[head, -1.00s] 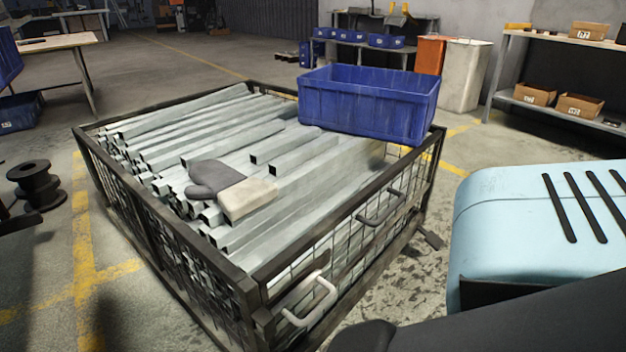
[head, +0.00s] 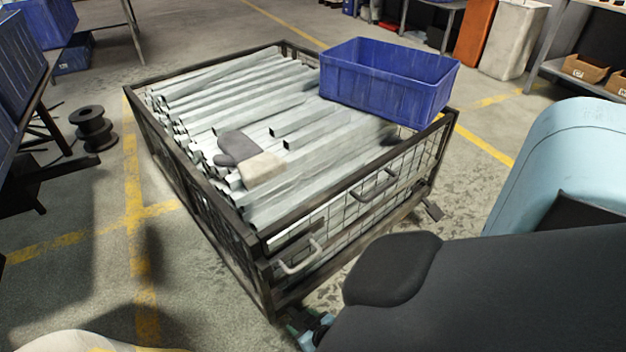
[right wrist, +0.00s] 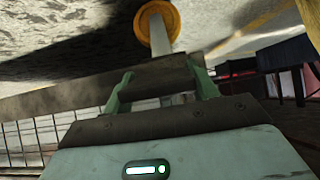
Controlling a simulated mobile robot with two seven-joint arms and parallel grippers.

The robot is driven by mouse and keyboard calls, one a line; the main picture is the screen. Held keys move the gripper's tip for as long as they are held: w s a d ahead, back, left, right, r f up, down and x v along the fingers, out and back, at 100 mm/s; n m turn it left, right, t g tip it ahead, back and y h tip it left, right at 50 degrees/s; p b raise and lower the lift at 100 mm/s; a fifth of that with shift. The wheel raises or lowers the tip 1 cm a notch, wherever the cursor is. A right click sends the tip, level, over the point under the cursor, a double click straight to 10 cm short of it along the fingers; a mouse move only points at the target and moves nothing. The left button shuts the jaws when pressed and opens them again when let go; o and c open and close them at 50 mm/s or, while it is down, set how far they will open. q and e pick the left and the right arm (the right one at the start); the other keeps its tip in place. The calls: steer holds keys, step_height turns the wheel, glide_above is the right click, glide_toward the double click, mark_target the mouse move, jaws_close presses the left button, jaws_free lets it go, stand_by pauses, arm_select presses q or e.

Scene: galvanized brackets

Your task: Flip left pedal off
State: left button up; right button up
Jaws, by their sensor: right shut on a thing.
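The cart (head: 262,250) is a dark wire-mesh crate full of galvanized square tubes (head: 340,152). My right gripper (head: 312,330) is low at its near corner in the head view, mostly hidden behind my dark arm. In the right wrist view its green fingers (right wrist: 160,88) are on either side of a dark flat piece, which looks like the left pedal (right wrist: 158,78), and are shut on it. Beyond it are a pale rod and a yellow-orange disc, perhaps a caster (right wrist: 157,27). Another pedal (head: 432,209) sticks out low at the cart's right end. My left gripper is not in view.
A blue bin (head: 385,88) sits on the cart's far right corner. Grey and beige gloves (head: 240,150) lie on the tubes. A black spool (head: 92,128) stands on the floor at left, beside a blue-bin rack. Marked floor left of the cart is open.

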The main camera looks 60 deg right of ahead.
steer(key=shift+w+r+g+p, duration=0.25)
steer(key=shift+r+g+p, duration=0.35)
steer(key=shift+g+p, duration=0.3)
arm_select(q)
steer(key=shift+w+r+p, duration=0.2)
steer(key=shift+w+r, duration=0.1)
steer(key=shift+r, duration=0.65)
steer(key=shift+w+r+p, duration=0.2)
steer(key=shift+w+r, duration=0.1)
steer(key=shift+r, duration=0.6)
arm_select(e)
steer(key=shift+g+y, duration=0.3)
steer(key=shift+g, duration=0.1)
steer(key=o, duration=1.4)
steer(key=shift+d, duration=0.1)
